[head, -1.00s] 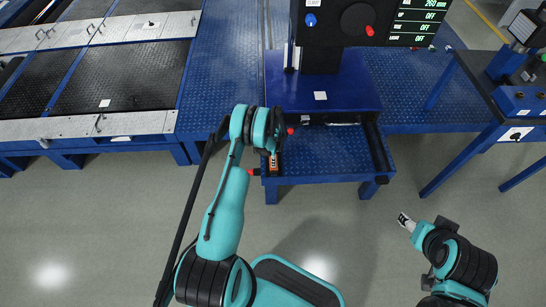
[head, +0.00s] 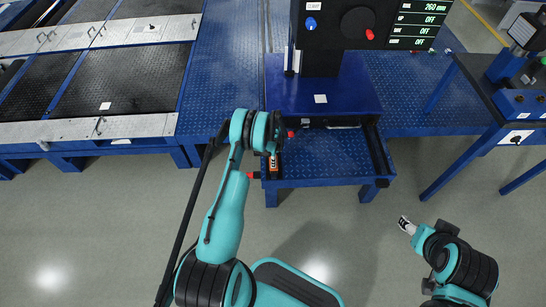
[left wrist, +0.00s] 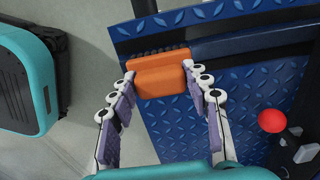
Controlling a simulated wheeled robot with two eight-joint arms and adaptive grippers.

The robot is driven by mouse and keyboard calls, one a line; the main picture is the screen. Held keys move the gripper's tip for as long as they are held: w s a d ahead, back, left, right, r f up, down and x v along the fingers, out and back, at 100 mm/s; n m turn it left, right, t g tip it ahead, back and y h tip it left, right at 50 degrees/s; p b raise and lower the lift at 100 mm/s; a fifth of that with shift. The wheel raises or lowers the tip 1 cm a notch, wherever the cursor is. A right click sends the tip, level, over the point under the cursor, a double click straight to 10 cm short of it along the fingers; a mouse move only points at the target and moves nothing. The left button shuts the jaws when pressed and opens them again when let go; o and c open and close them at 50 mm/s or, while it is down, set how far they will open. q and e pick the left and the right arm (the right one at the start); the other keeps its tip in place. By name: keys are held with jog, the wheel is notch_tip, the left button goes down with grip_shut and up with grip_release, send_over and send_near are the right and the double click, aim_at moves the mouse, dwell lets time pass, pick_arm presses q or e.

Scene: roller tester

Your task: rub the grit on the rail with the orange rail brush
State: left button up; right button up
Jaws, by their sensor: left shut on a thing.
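The orange rail brush (left wrist: 160,73) is between the fingertips of my left gripper (left wrist: 160,78) in the left wrist view, with a dark bristle row along its far side. My left gripper is shut on it. The brush is over the blue drawer tray (left wrist: 180,115), close to its edge; I cannot tell if it touches the tray. In the head view the brush is a small orange patch (head: 273,164) at the tray's left side, partly hidden by my left arm. My right gripper (head: 404,223) is over bare floor, too small to judge. I cannot make out the grit.
The blue drawer tray (head: 325,155) sits under a control console (head: 335,95). A tester bed (head: 120,75) with dark panels and silver strips is at the left. A blue side table (head: 490,95) stands at the right. The floor in front is clear.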

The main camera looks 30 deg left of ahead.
pick_arm(q)
jog(key=shift+s+d+f, duration=0.1)
jog(key=shift+s+d, duration=0.35)
jog(key=shift+s, duration=0.25)
jog(key=shift+w+a, duration=0.45)
jog(key=shift+w, duration=0.25)
jog(key=shift+w+a, duration=0.4)
jog(key=shift+w, duration=0.3)
jog(key=shift+r+p, duration=0.95)
jog(key=shift+r, duration=2.25)
